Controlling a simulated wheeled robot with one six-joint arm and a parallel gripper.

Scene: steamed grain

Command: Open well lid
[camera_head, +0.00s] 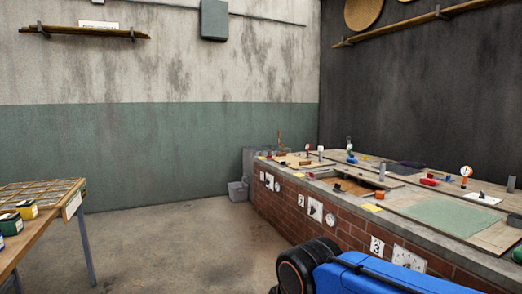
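A long brick counter (345,228) runs along the right side, with wells set into its top. Wooden boards that look like well lids lie on it; the nearest (492,237) is partly covered by a green cloth (440,213). A darker recessed well (352,186) shows in the middle of the counter, with boards beside it. I cannot tell which lid the task means. A blue and black part of my arm shows at the bottom right, in front of the counter. My gripper is not in view.
A table with a gridded top and small boxes (27,209) stands at the left. Between it and the counter the concrete floor (170,250) is clear. Small red, blue and yellow items lie on the counter. A grey bin (238,192) stands by the back wall.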

